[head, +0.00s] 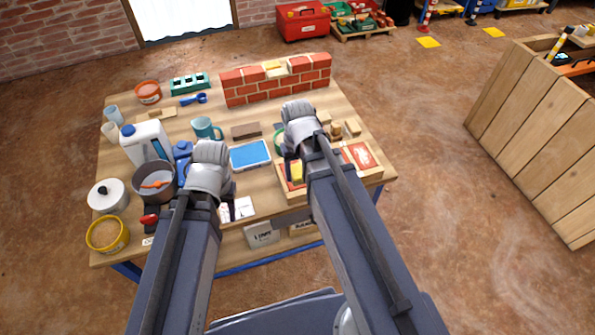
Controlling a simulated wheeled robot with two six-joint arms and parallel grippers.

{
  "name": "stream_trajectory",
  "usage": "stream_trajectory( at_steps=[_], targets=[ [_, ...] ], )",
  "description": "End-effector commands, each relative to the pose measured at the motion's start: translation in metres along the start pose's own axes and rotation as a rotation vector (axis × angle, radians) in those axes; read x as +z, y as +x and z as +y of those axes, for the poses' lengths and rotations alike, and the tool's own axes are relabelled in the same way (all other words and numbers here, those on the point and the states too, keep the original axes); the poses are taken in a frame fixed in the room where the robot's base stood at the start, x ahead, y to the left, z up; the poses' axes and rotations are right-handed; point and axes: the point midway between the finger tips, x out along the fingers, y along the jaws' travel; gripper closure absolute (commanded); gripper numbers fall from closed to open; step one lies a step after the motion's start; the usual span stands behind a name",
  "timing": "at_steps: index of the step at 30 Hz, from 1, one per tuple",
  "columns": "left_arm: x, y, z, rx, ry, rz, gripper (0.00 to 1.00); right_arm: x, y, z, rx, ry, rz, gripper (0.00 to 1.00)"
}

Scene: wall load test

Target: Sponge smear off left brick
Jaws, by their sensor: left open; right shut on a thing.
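A wooden tray (291,196) at the table's front right holds red bricks. The left brick (284,180) is mostly hidden by my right arm and gripper. The right brick (362,154) shows a pale patch on its top. My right gripper (296,172) is shut on a yellow sponge (297,176), over the left brick; I cannot tell whether it touches. Any smear there is hidden. My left gripper (236,210) is open and empty near the front edge, beside a white printed sheet (242,207).
A blue tray (250,155) lies mid-table. A low brick wall (275,84) stands at the back.

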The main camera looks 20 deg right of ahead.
Motion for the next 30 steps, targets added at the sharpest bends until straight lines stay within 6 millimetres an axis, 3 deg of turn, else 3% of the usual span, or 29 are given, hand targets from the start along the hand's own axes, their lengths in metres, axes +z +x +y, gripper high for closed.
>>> stream_trajectory(
  at_steps=[3, 14, 25, 30],
  targets=[
    [0.001, -0.014, -0.001, 0.000, 0.000, 0.000, 0.50, 0.000, -0.014, 0.000, 0.000, 0.000, 0.000, 0.91],
    [0.001, -0.014, -0.001, 0.000, 0.000, 0.000, 0.50, 0.000, -0.014, 0.000, 0.000, 0.000, 0.000, 0.91],
    [0.003, -0.042, -0.004, 0.000, 0.000, 0.000, 0.50, 0.000, -0.042, 0.000, 0.000, 0.000, 0.000, 0.91],
    [0.003, -0.043, -0.004, 0.000, 0.000, 0.000, 0.50, 0.000, -0.044, 0.000, 0.000, 0.000, 0.000, 0.91]
  ],
)
